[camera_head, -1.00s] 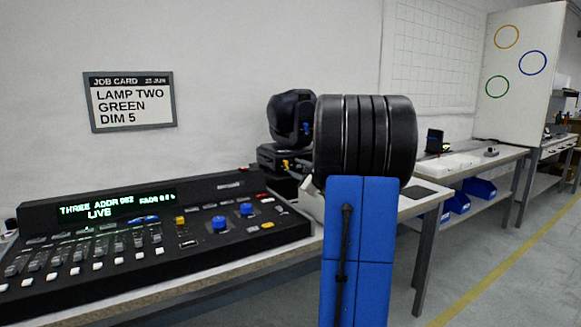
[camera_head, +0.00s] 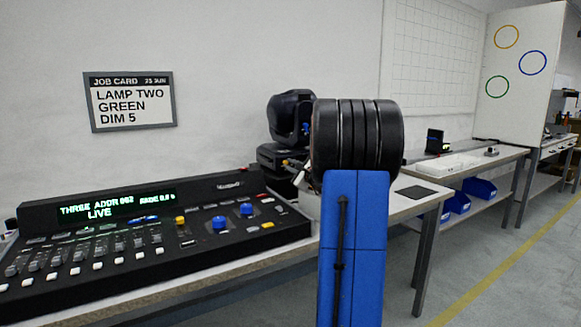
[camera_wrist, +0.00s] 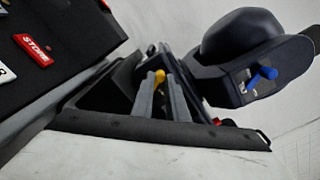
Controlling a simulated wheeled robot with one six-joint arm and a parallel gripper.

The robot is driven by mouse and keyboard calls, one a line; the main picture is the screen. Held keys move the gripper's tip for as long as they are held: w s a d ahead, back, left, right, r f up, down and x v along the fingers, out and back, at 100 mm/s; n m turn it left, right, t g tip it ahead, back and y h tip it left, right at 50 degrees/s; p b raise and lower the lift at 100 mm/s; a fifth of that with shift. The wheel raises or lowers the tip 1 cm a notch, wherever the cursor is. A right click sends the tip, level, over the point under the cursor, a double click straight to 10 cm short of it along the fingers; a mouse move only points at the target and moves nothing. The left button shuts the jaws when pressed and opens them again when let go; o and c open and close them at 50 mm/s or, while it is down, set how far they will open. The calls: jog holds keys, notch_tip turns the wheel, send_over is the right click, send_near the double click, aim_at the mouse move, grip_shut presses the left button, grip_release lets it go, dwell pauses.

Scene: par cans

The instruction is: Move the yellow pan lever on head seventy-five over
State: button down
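A black moving-head light (camera_head: 291,115) stands on the bench behind the right end of the desk console. Its yellow pan lever (camera_head: 285,161) sticks out low on its base, and a blue lever (camera_head: 306,128) sits higher on the head. In the wrist view the yellow lever (camera_wrist: 160,76) shows at the tips of my gripper's two grey fingers (camera_wrist: 161,82), between them. The fingers stand apart; contact with the lever is not clear. The blue lever (camera_wrist: 262,76) is off to the right. In the head view my arm hides most of my gripper. The head's number is not readable.
The lighting console (camera_head: 150,235) fills the bench's left, its display lit; its red STORE key (camera_wrist: 32,48) is close by in the wrist view. A job card (camera_head: 130,101) hangs on the wall. A second bench (camera_head: 480,160) with blue bins stands right.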

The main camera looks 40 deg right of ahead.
jog(key=d+m, duration=0.1)
jog(key=m, duration=0.3)
jog(key=d+m, duration=0.1)
jog(key=m, duration=0.3)
jog(key=d+m, duration=0.1)
jog(key=m, duration=0.2)
jog(key=shift+s+f+m, duration=0.1)
jog(key=shift+s+m, duration=0.25)
jog(key=shift+m, duration=0.05)
dwell(0.5)
jog(key=c, duration=1.7)
grip_release()
jog(key=shift+c, duration=0.2)
jog(key=shift+s, duration=0.15)
jog(key=v, duration=1.7)
jog(key=shift+s, duration=0.1)
